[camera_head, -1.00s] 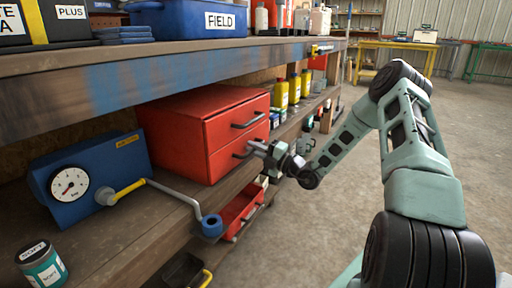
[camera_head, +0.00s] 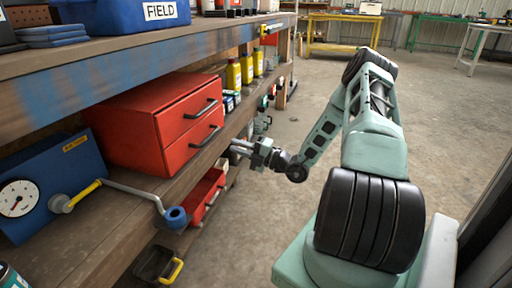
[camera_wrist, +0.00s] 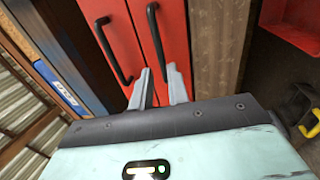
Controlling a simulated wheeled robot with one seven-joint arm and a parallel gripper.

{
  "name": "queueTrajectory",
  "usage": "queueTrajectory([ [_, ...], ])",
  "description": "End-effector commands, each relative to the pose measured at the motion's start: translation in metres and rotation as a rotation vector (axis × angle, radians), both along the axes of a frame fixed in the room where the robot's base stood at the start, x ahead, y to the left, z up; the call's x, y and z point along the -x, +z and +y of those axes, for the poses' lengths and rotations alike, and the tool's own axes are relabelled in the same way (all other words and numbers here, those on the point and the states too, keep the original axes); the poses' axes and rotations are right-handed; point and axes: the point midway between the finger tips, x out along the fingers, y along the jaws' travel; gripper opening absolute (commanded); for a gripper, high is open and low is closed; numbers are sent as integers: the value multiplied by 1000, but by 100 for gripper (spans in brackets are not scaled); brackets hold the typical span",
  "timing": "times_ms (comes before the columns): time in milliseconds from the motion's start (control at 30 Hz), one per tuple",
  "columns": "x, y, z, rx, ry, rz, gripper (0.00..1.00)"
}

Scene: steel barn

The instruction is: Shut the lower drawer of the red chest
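The red chest (camera_head: 140,126) stands on the wooden shelf and has two drawers with dark bar handles. The lower drawer (camera_head: 185,150) looks about flush with the upper drawer (camera_head: 183,118); I cannot tell whether a small gap is left. My gripper (camera_head: 233,147) is just right of the lower drawer's handle (camera_head: 207,140), apart from it and empty. In the wrist view, the two fingers (camera_wrist: 158,72) stand apart and point at the red fronts. The lower handle (camera_wrist: 156,42) is ahead of them, and the upper handle (camera_wrist: 112,50) is to their left.
A blue gauge box (camera_head: 50,185) with a crank arm (camera_head: 140,192) is left of the chest. A red bin (camera_head: 205,192) sits below the shelf edge, with a dark yellow-handled bin (camera_head: 155,265) nearer. Yellow bottles (camera_head: 240,70) stand behind. Open concrete floor lies to the right.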

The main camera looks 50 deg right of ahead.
Motion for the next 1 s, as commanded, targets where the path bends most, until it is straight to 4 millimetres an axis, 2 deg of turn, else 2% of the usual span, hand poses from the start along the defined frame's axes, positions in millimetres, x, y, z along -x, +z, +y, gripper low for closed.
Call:
queueTrajectory([
  [33,12,2,-5,-4,-4,1,17],
  [200,40,-6,-15,-2,-4,1,17],
  [400,57,-11,-22,-1,-3,-1,17],
  [1000,60,-13,-23,-1,-1,-1,17],
])
